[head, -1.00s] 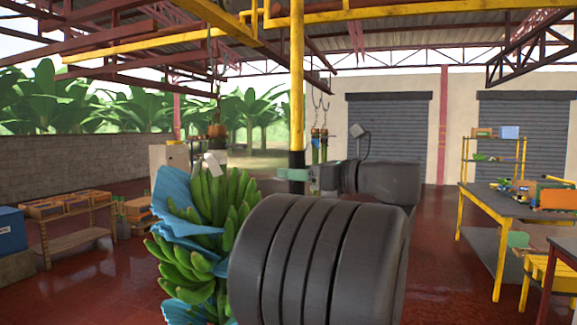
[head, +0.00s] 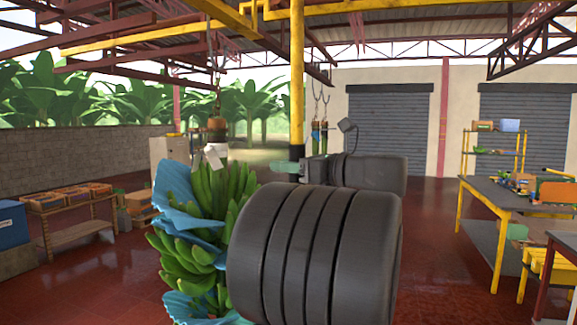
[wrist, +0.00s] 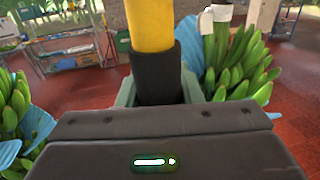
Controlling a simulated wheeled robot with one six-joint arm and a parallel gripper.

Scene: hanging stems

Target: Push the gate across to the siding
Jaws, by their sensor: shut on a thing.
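A yellow upright post (head: 297,80) hangs down from the yellow overhead rail (head: 350,13); I take it to be the gate's handle. Its lower end has a black sleeve (wrist: 157,75). My gripper (wrist: 158,94), with green jaws, is shut around that sleeve in the wrist view. In the head view my gripper (head: 290,166) is at the post's lower end, partly hidden by my own dark arm. The siding cannot be told for certain among the overhead rails.
A green banana bunch with blue wrap (head: 190,235) hangs just left of my arm. Another bunch (wrist: 235,62) is close right of the post in the wrist view. A table (head: 490,195) stands right, a low shelf (head: 70,235) left. Red floor between is open.

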